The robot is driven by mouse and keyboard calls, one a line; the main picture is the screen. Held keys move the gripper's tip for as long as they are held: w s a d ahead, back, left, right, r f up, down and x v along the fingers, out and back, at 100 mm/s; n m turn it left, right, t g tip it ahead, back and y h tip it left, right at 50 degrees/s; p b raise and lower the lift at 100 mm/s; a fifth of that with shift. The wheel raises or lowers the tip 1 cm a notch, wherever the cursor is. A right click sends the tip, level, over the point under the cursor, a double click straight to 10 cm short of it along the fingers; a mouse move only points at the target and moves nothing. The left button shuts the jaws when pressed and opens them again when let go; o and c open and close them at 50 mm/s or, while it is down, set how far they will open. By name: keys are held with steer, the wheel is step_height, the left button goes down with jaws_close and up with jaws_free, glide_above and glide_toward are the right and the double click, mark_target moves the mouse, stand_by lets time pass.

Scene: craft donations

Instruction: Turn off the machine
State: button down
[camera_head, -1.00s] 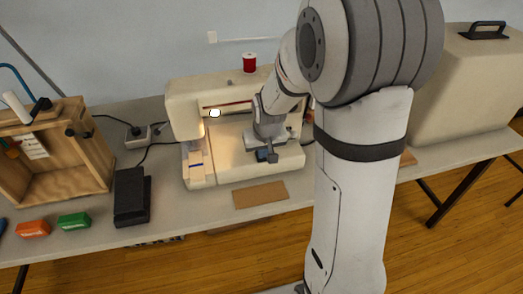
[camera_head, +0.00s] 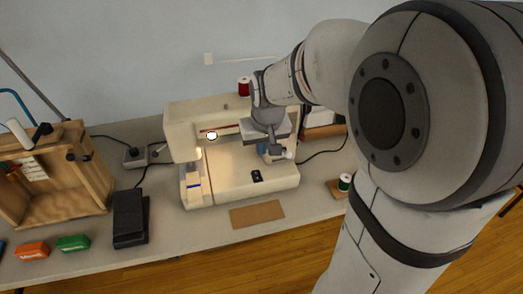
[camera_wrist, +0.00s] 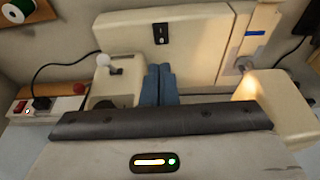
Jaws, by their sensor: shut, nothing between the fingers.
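The machine is a cream sewing machine (camera_head: 185,125) on the table, with a warm lamp glow at its needle end. A small black switch (camera_head: 257,176) is on the front of its base. The switch also shows upright in the wrist view (camera_wrist: 160,33); its rocker position is too small to tell. My gripper (camera_head: 263,149) is above and behind the switch, near the machine's right side, apart from the switch. In the wrist view its blue fingers (camera_wrist: 160,85) are closed together and empty, pointing toward the side with the switch.
A white ball-ended knob (camera_wrist: 128,62) stands close beside my fingers. A power strip with a red switch (camera_wrist: 20,107) lies beyond it. A green spool (camera_head: 344,182) sits right of the machine. A brown card (camera_head: 257,214) lies in front; a black pedal (camera_head: 130,218) is at left.

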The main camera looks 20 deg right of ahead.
steer(key=s+r+g, duration=0.1)
steer(key=s, duration=1.6)
steer(key=shift+a, duration=0.25)
steer(key=shift+a, duration=0.15)
